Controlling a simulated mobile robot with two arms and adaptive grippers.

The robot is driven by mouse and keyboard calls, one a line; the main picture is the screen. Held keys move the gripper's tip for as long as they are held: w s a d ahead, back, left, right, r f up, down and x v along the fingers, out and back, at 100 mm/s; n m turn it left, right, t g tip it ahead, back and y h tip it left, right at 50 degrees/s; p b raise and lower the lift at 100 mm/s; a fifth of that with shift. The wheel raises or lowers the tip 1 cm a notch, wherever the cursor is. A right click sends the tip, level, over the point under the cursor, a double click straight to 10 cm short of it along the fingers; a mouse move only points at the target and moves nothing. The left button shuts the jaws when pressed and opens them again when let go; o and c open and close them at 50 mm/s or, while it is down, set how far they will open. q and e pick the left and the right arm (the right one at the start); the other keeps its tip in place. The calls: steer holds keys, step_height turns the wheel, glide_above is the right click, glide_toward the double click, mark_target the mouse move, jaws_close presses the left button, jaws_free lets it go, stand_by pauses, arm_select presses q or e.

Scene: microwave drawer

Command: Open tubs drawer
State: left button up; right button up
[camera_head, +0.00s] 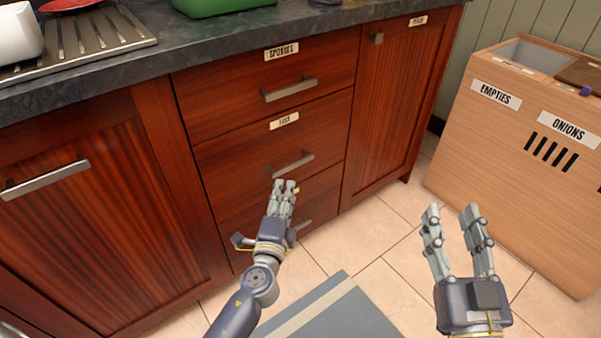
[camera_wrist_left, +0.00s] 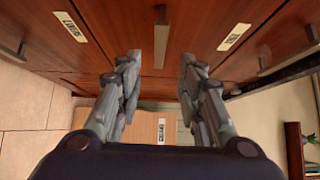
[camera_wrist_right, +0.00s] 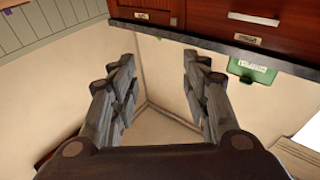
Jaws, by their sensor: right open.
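The tubs drawer (camera_head: 245,155) is the middle of three stacked red-brown drawers and is shut. Its small pale label (camera_head: 284,121) sits above its metal bar handle (camera_head: 293,164). My left gripper (camera_head: 284,184) is in front of the drawers, just below that handle in the head view. In the left wrist view the fingers (camera_wrist_left: 160,65) are spread, with the handle (camera_wrist_left: 160,40) ahead between them; I see no grip on it. My right gripper (camera_head: 452,212) is open and empty over the floor, right of the drawers.
The shut sponges drawer (camera_head: 230,85) is above; the bottom drawer (camera_head: 325,190) is partly hidden by my left gripper. A cupboard door (camera_head: 395,110) is to the right. A wooden bin (camera_head: 500,150) labelled empties and onions stands farther right. Tiled floor (camera_head: 385,235) lies between.

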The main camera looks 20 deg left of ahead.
mark_target(291, 168)
arm_select(q)
steer(key=w, duration=0.5)
steer(key=w+a, duration=0.1)
steer(key=w, duration=0.2)
steer(key=shift+w+a, duration=0.1)
steer(key=shift+w, duration=0.15)
steer(key=shift+w+a, duration=0.1)
steer(key=shift+w, duration=0.7)
arm_select(e)
steer(key=shift+s+a+r+t, duration=0.1)
steer(key=shift+s+r+t, duration=0.1)
steer(key=shift+r+t, duration=0.35)
steer(key=shift+s+a+r+t, duration=0.1)
steer(key=shift+s+r+t, duration=0.15)
steer(key=shift+r, duration=0.55)
arm_select(q)
steer(key=shift+c, duration=0.2)
jaws_close()
arm_select(e)
steer(key=shift+w, duration=0.1)
